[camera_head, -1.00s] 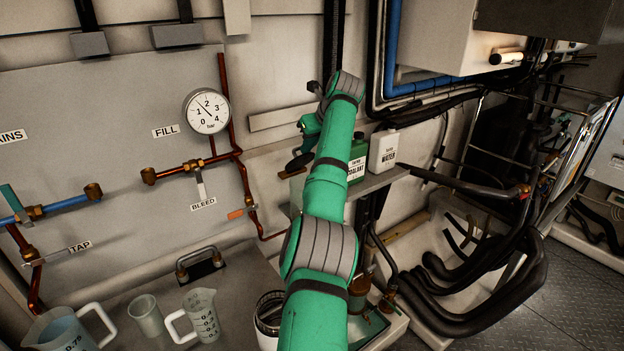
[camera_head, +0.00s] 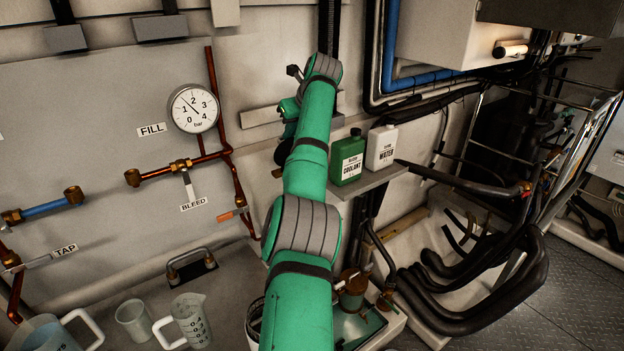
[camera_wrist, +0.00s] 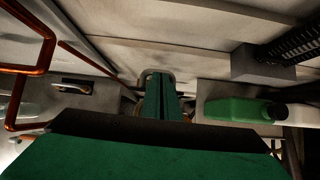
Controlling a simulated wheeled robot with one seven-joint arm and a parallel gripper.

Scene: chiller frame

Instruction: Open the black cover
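My gripper (camera_wrist: 159,76) shows in the wrist view as two green fingers lying side by side with only a thin dark line between them. It looks shut, and I see nothing clearly held. A pale rounded outline shows behind the fingertips; I cannot tell what it is. In the head view my green arm reaches up the middle and hides the gripper. A dark round disc (camera_head: 283,152) shows just left of the arm, below my green wrist part. I cannot tell whether it is the black cover or part of my wrist. No other black cover is clearly visible.
A green coolant jug (camera_head: 347,158) and a white water jug (camera_head: 381,147) stand on a shelf right of the arm. Copper pipes with a gauge (camera_head: 194,108) run along the left wall. A metal handle (camera_head: 191,265) and measuring jugs (camera_head: 190,320) are lower left. Black hoses (camera_head: 480,310) hang right.

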